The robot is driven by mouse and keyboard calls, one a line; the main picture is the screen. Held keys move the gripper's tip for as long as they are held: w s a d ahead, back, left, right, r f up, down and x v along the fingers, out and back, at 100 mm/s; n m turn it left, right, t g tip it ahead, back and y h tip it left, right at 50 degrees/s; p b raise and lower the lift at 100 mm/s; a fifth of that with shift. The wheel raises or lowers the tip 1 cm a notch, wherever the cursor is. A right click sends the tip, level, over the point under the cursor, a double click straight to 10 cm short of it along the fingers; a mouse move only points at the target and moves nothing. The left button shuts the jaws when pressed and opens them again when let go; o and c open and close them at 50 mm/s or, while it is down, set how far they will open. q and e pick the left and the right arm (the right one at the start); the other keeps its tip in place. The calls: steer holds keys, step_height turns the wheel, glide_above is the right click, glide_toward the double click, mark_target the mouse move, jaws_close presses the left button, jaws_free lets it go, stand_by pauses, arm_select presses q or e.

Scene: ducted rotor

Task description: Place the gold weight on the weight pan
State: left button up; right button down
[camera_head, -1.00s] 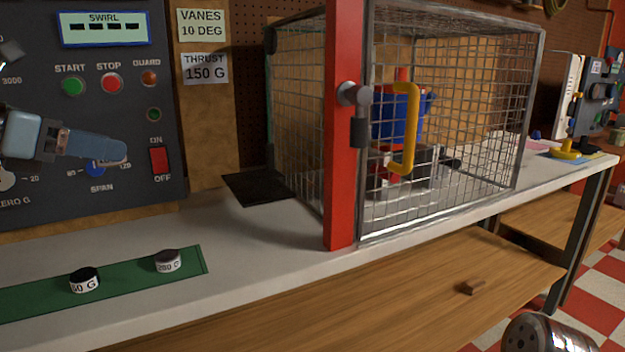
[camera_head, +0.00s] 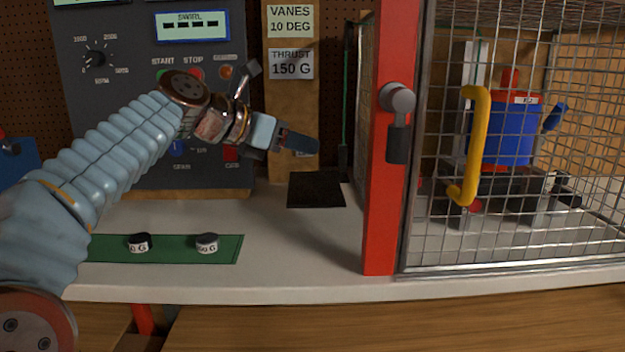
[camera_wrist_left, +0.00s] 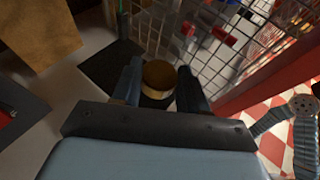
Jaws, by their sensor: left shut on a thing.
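My left gripper (camera_head: 302,142) reaches in from the left and is above the black square weight pan (camera_head: 316,192). In the left wrist view, a round gold weight (camera_wrist_left: 158,74) sits between the two fingers of the left gripper (camera_wrist_left: 160,84), which is shut on it. The weight pan (camera_wrist_left: 103,65) shows below and behind it there. In the head view the gold weight is hidden by the fingers, and a gap shows between the fingers and the pan. My right gripper is not in view.
A red post (camera_head: 388,190) and a wire mesh cage (camera_head: 590,225) with a yellow handle (camera_head: 475,140) stand right of the pan. A control panel (camera_head: 90,120) stands behind.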

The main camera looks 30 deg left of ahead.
mark_target(309, 193)
arm_select(q)
steer(key=w+f, duration=0.2)
steer(key=f, duration=0.1)
steer(key=shift+w+f, duration=0.1)
steer(key=shift+w, duration=0.1)
steer(key=f, duration=0.1)
steer(key=w+f+b, duration=0.1)
steer(key=f, duration=0.2)
steer(key=shift+w+d+f+b, duration=0.1)
steer(key=shift+w+f+b, duration=0.2)
steer(key=shift+f+b, duration=0.1)
steer(key=shift+f, duration=0.1)
steer(key=shift+f, duration=0.15)
steer(key=o, duration=1.1)
steer(key=shift+r, duration=0.2)
steer(key=v, duration=1.2)
